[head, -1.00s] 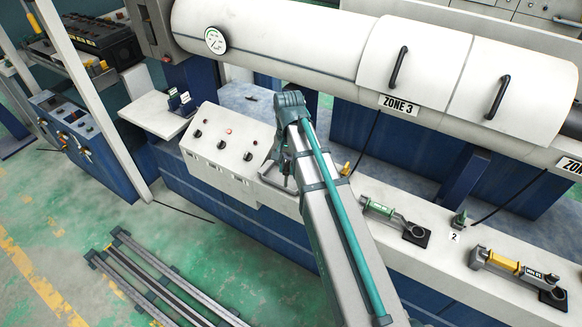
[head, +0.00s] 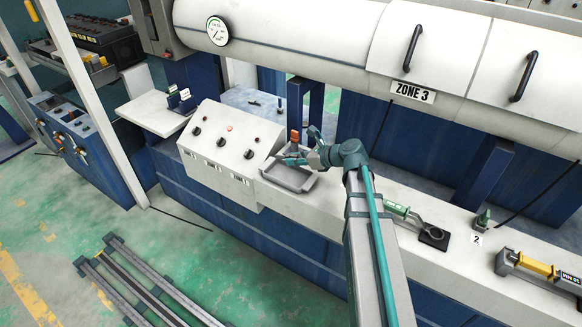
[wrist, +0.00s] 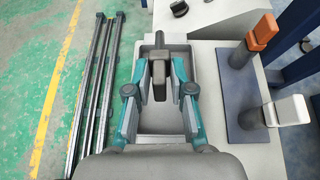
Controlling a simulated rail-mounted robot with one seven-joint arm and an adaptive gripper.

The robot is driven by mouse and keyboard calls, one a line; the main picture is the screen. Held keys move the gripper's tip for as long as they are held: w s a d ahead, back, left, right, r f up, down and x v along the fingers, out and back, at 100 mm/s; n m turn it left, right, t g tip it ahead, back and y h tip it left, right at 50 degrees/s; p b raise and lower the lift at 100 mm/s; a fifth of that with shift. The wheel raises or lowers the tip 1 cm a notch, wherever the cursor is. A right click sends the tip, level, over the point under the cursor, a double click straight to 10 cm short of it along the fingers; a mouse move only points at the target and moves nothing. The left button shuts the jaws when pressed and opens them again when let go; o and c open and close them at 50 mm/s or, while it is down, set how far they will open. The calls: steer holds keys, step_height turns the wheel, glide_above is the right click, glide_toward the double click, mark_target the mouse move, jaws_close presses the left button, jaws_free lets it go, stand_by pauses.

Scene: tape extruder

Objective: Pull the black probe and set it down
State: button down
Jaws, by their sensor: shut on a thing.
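The black probe (wrist: 159,72) is between my gripper's two fingers (wrist: 160,66) in the wrist view, and they are shut on it. It is over the grey tray (wrist: 204,72); I cannot tell whether it touches the tray floor. In the head view my gripper (head: 298,158) is at the tray (head: 289,186), beside the control panel, and the probe itself is hard to make out. An orange-handled probe (wrist: 263,32) and a white-handled probe (wrist: 287,110) stand upright in a dark base (wrist: 243,105) right of the tray.
The sloped control panel (head: 218,142) stands left of the tray. A green-handled tool (head: 396,210) and a yellow-handled tool (head: 535,266) lie on the bench at right. The large white barrel (head: 300,30) runs behind. Long rails (head: 125,285) lie on the floor.

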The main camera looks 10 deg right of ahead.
mark_target(296, 181)
steer(key=shift+w+d+f+t, duration=0.15)
steer(key=shift+d+f+t, duration=0.05)
steer(key=shift+f+t, duration=0.1)
steer(key=shift+f+b, duration=0.1)
steer(key=shift+b, duration=0.2)
step_height(296, 181, down, 5)
steer(key=b, duration=0.5)
steer(key=shift+f, duration=0.15)
steer(key=shift+f, duration=0.4)
stand_by(0.5)
steer(key=c, duration=1.6)
jaws_free()
steer(key=shift+d+f+t+y+b, duration=0.1)
steer(key=shift+f+t+y+b, duration=0.65)
steer(key=shift+b, duration=1.55)
